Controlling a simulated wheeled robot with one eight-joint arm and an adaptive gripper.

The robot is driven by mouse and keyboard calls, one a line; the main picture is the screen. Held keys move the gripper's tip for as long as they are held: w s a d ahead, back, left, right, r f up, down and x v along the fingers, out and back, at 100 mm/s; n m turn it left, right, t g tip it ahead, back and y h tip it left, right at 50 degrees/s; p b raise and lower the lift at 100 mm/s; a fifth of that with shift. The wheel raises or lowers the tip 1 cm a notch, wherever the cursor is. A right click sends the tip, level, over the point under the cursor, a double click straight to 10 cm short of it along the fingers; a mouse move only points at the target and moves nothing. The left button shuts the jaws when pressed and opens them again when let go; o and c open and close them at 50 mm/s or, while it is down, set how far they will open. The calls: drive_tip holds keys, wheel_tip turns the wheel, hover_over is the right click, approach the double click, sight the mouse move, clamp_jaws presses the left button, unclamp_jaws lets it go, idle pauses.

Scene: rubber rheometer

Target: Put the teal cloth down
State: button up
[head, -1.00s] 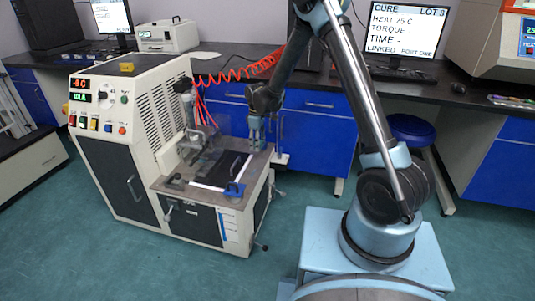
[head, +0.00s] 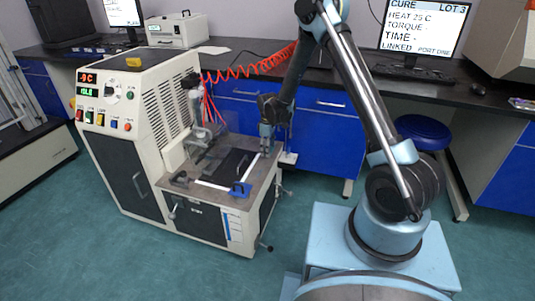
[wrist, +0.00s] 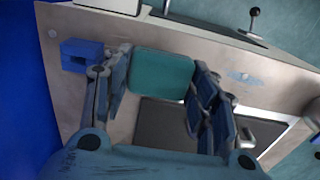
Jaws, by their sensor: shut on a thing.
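A teal cloth (wrist: 161,75), seen as a flat rounded rectangle, sits between the two fingers of my gripper (wrist: 160,88) in the wrist view. My gripper is shut on it, with a finger along its left and right sides. In the head view my gripper (head: 267,142) points down over the back right part of the rheometer's grey worktop (head: 258,177). The cloth cannot be made out there. I cannot tell whether it touches the worktop.
A black plate with a white edge (head: 212,184) lies on the worktop, left of my gripper. A blue block (head: 241,189) is at the front corner. The cream rheometer cabinet (head: 150,120) stands on the left. Red coiled hose (head: 250,66) hangs behind.

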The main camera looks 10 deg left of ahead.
drive_tip(key=shift+f, duration=1.2)
drive_tip(key=o, duration=1.1)
wheel_tip(320, 180, up, 12)
drive_tip(key=shift+r, duration=0.1)
